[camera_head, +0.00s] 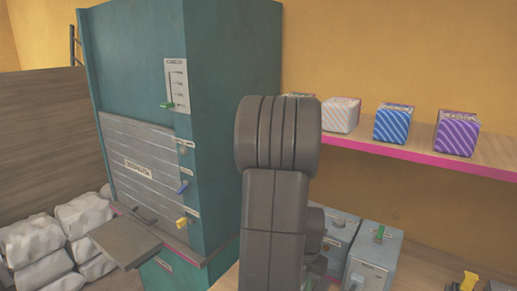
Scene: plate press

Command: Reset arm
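My dark grey arm (274,200) stands upright in the middle of the view, with a thick ribbed joint (277,135) at the top. My gripper does not show, so I cannot see whether it holds anything. Left of the arm is a tall teal press machine (230,80) with a grey slatted front panel (135,140). A scale with a green slider (168,105) sits high on it. A blue lever (183,187) and a yellow knob (182,222) are lower down. A flat grey plate-like ledge (125,242) juts out in front.
Several patterned boxes, including a blue one (393,123) and a purple one (457,133), stand on a pink-edged shelf (420,153) at right. White sacks (35,240) are piled at lower left.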

